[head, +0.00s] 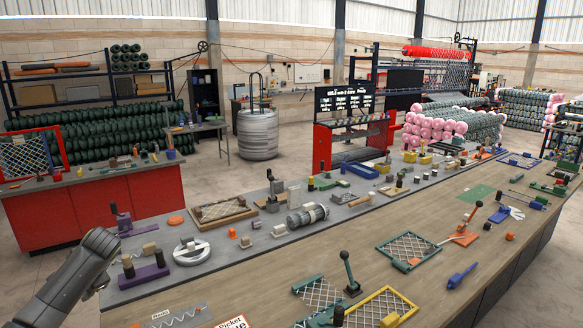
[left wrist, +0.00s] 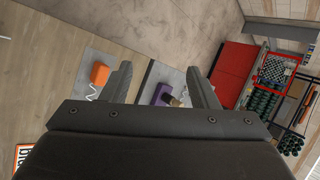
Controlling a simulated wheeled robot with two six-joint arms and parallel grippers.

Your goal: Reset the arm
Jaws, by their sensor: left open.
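My left arm (head: 75,275) comes in from the lower left of the head view, beside the near left end of the long workbench. Its jaws are not clear in that view. In the left wrist view my left gripper (left wrist: 160,84) shows two dark fingers spread well apart, with nothing held between them. Past the fingers lie an orange block (left wrist: 100,74) and a purple block (left wrist: 161,95) on grey surfaces; the gripper is apart from both. My right arm and gripper are in neither view.
The long workbench (head: 290,262) carries many loose tools and parts, including a green mesh frame (head: 408,250), a yellow mesh frame (head: 384,308) and a lever (head: 349,272). A red cabinet (head: 42,217) stands at the left. Open floor (head: 235,172) lies behind.

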